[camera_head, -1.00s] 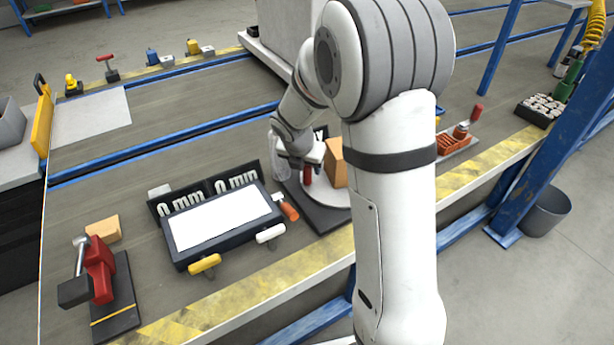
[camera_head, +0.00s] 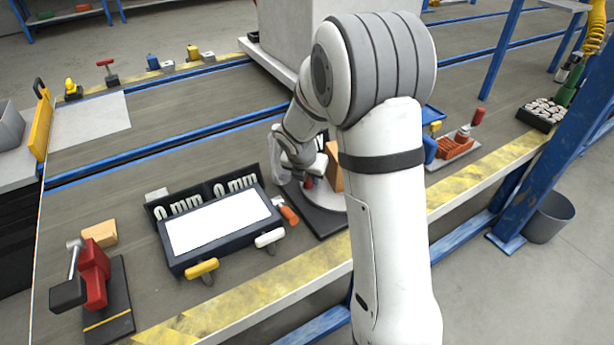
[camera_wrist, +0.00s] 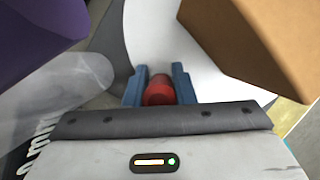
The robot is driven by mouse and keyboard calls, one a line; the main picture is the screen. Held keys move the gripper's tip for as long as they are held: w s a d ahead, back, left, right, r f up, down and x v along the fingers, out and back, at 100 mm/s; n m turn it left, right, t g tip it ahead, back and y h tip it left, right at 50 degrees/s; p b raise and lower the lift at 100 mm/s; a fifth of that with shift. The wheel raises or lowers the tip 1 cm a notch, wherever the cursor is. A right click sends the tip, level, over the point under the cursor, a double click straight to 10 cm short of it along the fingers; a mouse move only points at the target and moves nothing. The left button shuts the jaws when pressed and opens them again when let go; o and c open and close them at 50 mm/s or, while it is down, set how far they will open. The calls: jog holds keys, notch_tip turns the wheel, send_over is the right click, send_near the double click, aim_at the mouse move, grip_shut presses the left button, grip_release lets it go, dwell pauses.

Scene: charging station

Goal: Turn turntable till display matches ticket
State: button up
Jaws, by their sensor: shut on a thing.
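My gripper (camera_wrist: 159,70) is shut on a red knob (camera_wrist: 158,93), with one blue finger on each side of it. The knob stands on the pale turntable disc (camera_wrist: 150,35). In the head view the red knob (camera_head: 308,183) shows just below my gripper (camera_head: 307,176), and the turntable's dark base (camera_head: 322,224) reaches toward the table's front edge. My arm hides the disc's right side. Two dark plates reading "0 mm" (camera_head: 180,205) stand behind a blank white panel (camera_head: 218,222). I cannot tell which part is the ticket. No turntable reading is legible.
A tan block (camera_wrist: 255,40) stands on the disc beside my gripper, and a purple thing (camera_wrist: 35,28) is at the wrist view's upper left. A screwdriver-like orange handle (camera_head: 288,214) lies left of the base. A red clamp (camera_head: 95,275) stands at the far left.

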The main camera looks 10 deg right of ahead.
grip_shut()
jog(key=shift+d, duration=0.1)
jog(key=shift+a, duration=0.2)
jog(key=shift+s+d, duration=0.1)
jog(key=shift+r+p, duration=0.1)
jog(key=shift+p, duration=0.35)
